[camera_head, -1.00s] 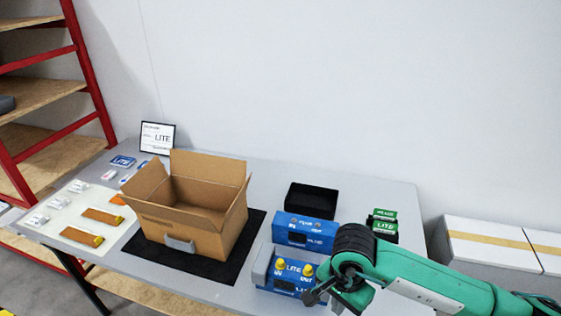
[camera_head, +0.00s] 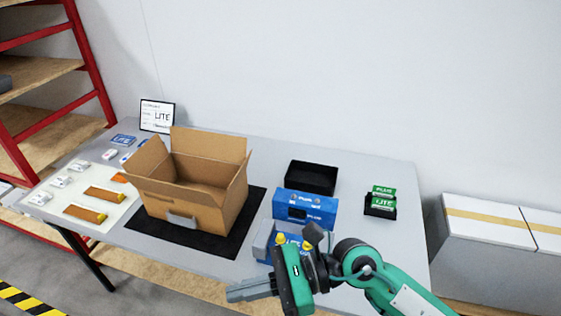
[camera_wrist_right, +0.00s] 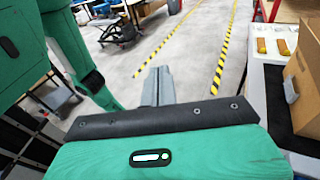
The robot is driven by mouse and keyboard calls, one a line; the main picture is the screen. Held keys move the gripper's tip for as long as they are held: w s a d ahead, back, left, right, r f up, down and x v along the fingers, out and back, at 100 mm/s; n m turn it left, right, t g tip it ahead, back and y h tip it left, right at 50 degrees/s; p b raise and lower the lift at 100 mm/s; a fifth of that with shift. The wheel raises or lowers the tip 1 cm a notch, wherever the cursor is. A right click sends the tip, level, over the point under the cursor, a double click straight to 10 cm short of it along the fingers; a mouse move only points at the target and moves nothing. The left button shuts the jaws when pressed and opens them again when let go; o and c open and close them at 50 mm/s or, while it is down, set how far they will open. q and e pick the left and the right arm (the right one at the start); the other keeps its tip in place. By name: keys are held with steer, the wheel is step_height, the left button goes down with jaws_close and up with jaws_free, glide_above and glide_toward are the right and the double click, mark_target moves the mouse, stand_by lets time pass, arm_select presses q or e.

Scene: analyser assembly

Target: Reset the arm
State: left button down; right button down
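My right arm comes in from the lower right in the head view. Its gripper (camera_head: 252,289) points left, in front of the table's near edge, with its fingers together and nothing between them. In the right wrist view the grey fingers (camera_wrist_right: 158,86) also lie side by side, over the floor. My left gripper is in neither view. The right arm hides part of the blue LITE unit (camera_head: 267,243). The blue PLUS unit (camera_head: 305,208) stands behind that unit.
An open cardboard box (camera_head: 190,205) stands on a black mat (camera_head: 247,222) on the grey table (camera_head: 375,168). A black tray (camera_head: 311,178) and green packs (camera_head: 382,202) are to its right. White boxes (camera_head: 490,240) stand right of the table. Red shelving (camera_head: 92,70) is at left.

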steer(key=w+d+r+m+t+y, duration=0.35)
steer(key=r+m+t+y, duration=0.25)
steer(key=r+m+t, duration=0.4)
steer(key=w+d+m+t+h, duration=0.75)
steer(key=m+t, duration=0.45)
steer(key=m, duration=0.6)
steer(key=w+d+f+m+g+h, duration=0.1)
steer(key=d+f+m+g+h, duration=0.2)
steer(key=d+f+m+h, duration=1.35)
steer(key=s+d+f+m+g+y, duration=0.1)
steer(key=s+f+m+g+y, duration=0.1)
steer(key=s+f+m+g, duration=1.25)
steer(key=s+f+n+t, duration=0.1)
steer(key=s+f+n, duration=0.15)
steer(key=f, duration=1.35)
steer(key=s+f+n, duration=0.2)
steer(key=f+n, duration=0.1)
steer(key=f, duration=1.3)
steer(key=s+d+f, duration=0.2)
steer(key=s+f, duration=0.7)
steer(key=f, duration=0.1)
steer(key=s+d+f+g, duration=0.1)
steer(key=s+f, duration=0.9)
steer(key=f, duration=0.1)
steer(key=shift+s+d, duration=0.2)
steer(key=shift+d, duration=0.15)
